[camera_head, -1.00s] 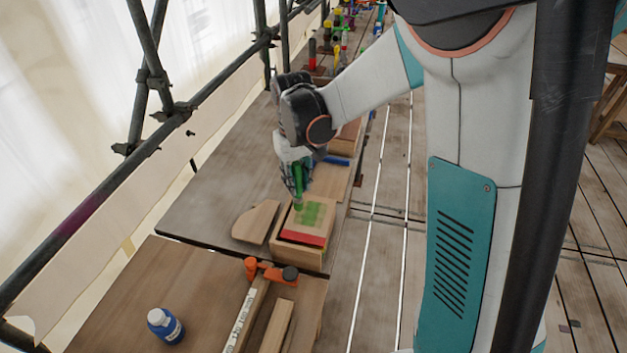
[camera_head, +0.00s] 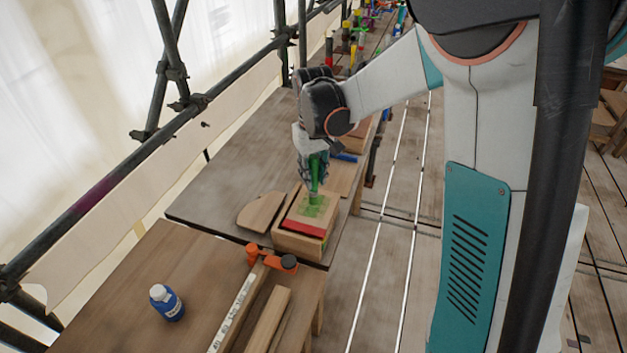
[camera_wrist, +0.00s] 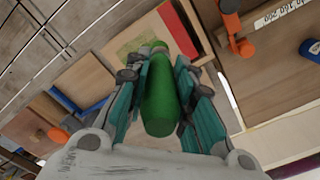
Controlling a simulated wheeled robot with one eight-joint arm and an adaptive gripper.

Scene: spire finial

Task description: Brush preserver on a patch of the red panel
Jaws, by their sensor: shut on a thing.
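A half-round wooden piece (camera_head: 261,212) lies left of the block. On the nearer bench are a blue bottle with a white cap (camera_head: 167,303), an orange clamp (camera_head: 271,258) and wooden strips (camera_head: 268,320). Scaffold poles (camera_head: 165,140) run along the left.

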